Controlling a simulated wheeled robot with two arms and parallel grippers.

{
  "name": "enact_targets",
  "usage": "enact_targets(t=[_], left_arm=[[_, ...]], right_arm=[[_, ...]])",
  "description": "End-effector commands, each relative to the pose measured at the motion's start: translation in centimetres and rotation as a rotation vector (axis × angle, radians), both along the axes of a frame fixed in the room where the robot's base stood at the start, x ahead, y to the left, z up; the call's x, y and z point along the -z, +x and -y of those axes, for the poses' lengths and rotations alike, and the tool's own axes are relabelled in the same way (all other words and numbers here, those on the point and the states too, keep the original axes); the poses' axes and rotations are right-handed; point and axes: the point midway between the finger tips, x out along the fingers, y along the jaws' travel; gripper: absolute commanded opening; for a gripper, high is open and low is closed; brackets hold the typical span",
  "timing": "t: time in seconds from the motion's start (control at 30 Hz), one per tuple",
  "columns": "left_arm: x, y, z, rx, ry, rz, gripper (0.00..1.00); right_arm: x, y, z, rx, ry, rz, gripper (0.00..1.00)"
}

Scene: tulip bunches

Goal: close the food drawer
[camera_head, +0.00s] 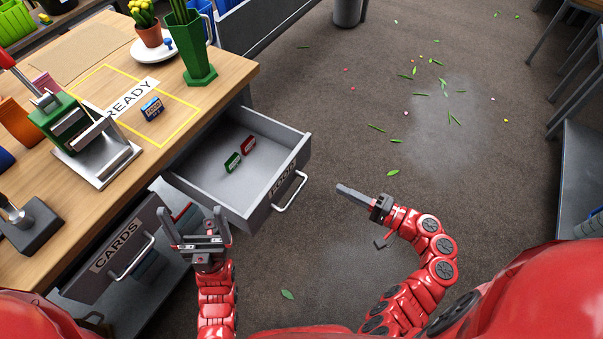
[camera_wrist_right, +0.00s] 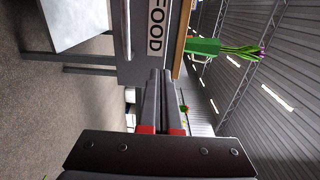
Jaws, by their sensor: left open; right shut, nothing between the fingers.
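The food drawer (camera_head: 217,178) is pulled out from the wooden table. A green packet (camera_head: 232,162) and a red packet (camera_head: 248,145) lie in it. Its front bears a FOOD label (camera_head: 284,179) and a metal handle (camera_head: 291,192). The FOOD label also shows sideways in the right wrist view (camera_wrist_right: 156,35). My right gripper (camera_head: 343,190) is shut and empty, to the right of the handle and apart from it in the head view.
The tabletop (camera_head: 225,75) holds a green vase (camera_head: 193,60), a plant pot, a READY label, a small blue packet (camera_head: 152,108) and a green press (camera_head: 75,128). The floor right of the drawer is open, with scattered leaves. Stools stand at the far right.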

Motion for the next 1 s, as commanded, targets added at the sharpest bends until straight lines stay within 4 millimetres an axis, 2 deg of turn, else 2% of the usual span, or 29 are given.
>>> enact_targets(t=[0.1,0.27,0.7,1.0], left_arm=[[0.1,0.0,0.0,0.000,0.000,0.000,1.00],[-0.2,0.0,0.0,0.000,0.000,0.000,1.00],[-1.3,0.0,0.0,0.000,0.000,0.000,1.00],[-1.6,0.0,0.0,0.000,0.000,0.000,1.00]], right_arm=[[-0.4,-0.2,-0.6,-0.024,0.007,0.015,0.00],[-0.6,1.0,-2.4,-0.028,0.009,0.015,0.00],[-0.5,6.3,-9.6,-0.025,0.008,0.012,0.00],[-0.3,7.8,-11.5,-0.022,0.006,0.012,0.00]])
